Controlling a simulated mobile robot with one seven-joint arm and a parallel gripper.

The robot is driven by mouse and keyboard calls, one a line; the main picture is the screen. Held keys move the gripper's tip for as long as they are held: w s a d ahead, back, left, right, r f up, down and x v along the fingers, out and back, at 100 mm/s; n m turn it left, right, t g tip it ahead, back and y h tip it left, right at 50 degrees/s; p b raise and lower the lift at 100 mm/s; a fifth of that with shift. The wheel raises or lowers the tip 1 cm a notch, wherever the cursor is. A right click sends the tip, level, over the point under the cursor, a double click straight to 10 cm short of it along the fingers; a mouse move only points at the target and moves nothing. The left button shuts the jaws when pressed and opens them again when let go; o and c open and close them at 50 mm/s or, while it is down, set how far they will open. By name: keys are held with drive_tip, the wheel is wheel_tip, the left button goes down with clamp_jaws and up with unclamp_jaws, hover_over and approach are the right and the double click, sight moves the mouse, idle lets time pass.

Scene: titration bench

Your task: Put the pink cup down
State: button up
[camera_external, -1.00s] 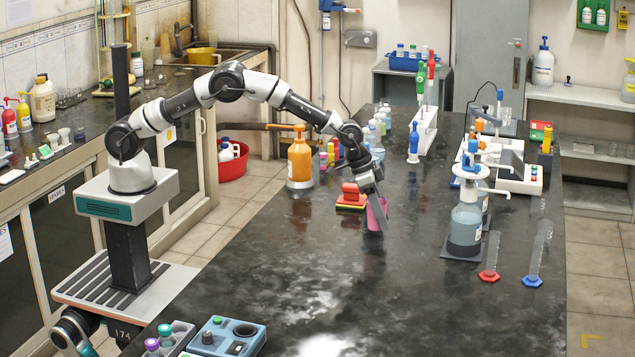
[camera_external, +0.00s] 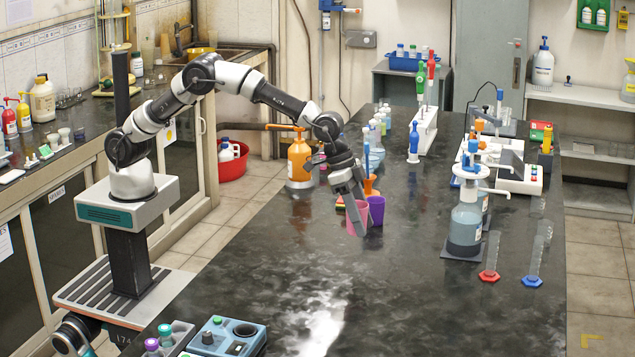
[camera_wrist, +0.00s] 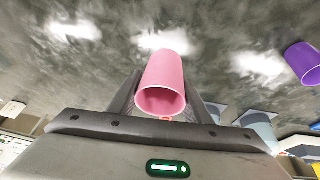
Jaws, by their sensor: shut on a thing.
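The pink cup (camera_external: 362,218) is at my gripper (camera_external: 357,222), low over the dark bench, beside a purple cup. In the wrist view the pink cup (camera_wrist: 164,85) sits between the two fingers (camera_wrist: 165,98), with its open rim towards the camera. My gripper is shut on it. The external view does not show clearly whether the cup touches the bench, as the fingers hide part of it.
The purple cup (camera_external: 376,210) stands close to the right of the pink cup; it also shows in the wrist view (camera_wrist: 302,64). An orange funnel (camera_external: 371,186) is just behind. An orange bottle (camera_external: 299,160) stands at the left edge. The front bench surface (camera_external: 400,290) is clear.

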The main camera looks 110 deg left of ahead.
drive_tip(key=s+d+m+h+b, duration=0.15)
drive_tip(key=s+d, duration=0.35)
drive_tip(key=d, duration=0.5)
drive_tip(key=s+d+m+g+b, duration=0.1)
drive_tip(key=s+d+m, duration=0.2)
drive_tip(key=s+d, duration=0.5)
drive_tip(key=s+d+m+h+b, duration=0.1)
drive_tip(key=s+d+m+b, duration=0.15)
drive_tip(key=d, duration=1.05)
drive_tip(key=shift+n, duration=0.4)
drive_tip(key=f, duration=0.6)
drive_tip(key=s+f, duration=0.1)
drive_tip(key=f, duration=0.3)
drive_tip(key=shift+a+f+b, duration=0.1)
drive_tip(key=shift+a+b, duration=0.05)
drive_tip(key=shift+b, duration=0.15)
drive_tip(key=shift+f, duration=0.2)
drive_tip(key=o, duration=1)
drive_tip(key=shift+o, duration=0.2)
drive_tip(key=shift+r, duration=0.1)
